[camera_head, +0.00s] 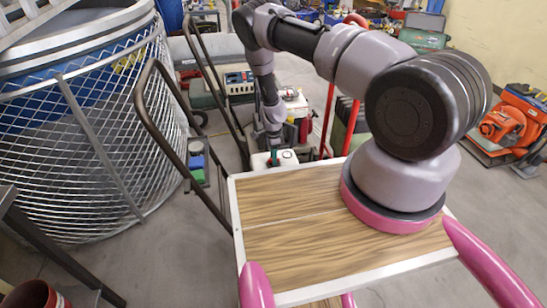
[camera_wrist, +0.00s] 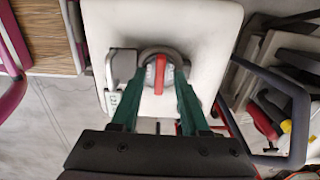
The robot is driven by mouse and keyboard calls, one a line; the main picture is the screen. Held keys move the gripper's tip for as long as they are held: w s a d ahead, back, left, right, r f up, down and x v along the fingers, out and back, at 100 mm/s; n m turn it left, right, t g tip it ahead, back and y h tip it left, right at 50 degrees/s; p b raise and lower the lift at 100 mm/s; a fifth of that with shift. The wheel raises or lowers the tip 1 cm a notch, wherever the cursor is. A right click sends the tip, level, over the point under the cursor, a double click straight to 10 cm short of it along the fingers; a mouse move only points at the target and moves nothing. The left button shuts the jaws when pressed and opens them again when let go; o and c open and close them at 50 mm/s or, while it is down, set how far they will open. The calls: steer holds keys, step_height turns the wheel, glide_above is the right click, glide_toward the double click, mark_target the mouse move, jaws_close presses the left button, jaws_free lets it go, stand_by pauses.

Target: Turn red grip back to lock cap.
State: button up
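The red grip (camera_wrist: 160,74) is a narrow bar, seen from above across a round grey cap (camera_wrist: 151,88) on a white, box-shaped body (camera_wrist: 205,25). It runs nearly up and down in the wrist view. My gripper (camera_wrist: 160,70) has two dark green fingers, spread apart, one on each side of the red grip. A gap shows between each finger and the bar. I cannot tell whether the fingers touch the cap's edge. In the head view the white body (camera_head: 262,161) stands beyond the wooden cart top, below my arm; the red grip is not clear there.
A wooden-topped cart (camera_head: 290,240) with a pale rim is in front. A large mesh cage (camera_head: 85,140) stands at left, with dark bent handles (camera_head: 150,95) near it. Red bars (camera_head: 327,120) rise close behind the white body. Orange machinery (camera_head: 512,125) sits at right.

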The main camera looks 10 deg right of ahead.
step_height(320, 180, up, 11)
stand_by(0.6)
steer(key=shift+f, duration=0.1)
step_height(320, 180, up, 20)
steer(key=w+a+n+t+y, duration=0.1)
steer(key=w+a+n+y, duration=0.1)
steer(key=w, duration=0.1)
steer(key=s+d+r+n+t+y, duration=0.1)
steer(key=s+r+n, duration=0.15)
steer(key=r, duration=0.85)
steer(key=s+d+r+n+t, duration=0.15)
steer(key=s+r, duration=0.25)
steer(key=r, duration=0.8)
steer(key=s+d+r+n+t, duration=0.2)
steer(key=s+r+n, duration=0.2)
steer(key=s+r, duration=0.9)
steer(key=s+d+r+n+t, duration=0.1)
steer(key=s+r+n, duration=0.1)
steer(key=s, duration=0.4)
steer(key=s+d+r+n+h, duration=0.1)
steer(key=s+d+r+n, duration=0.1)
steer(key=s, duration=0.5)
steer(key=shift+s+t, duration=0.25)
steer(key=shift+t, duration=0.1)
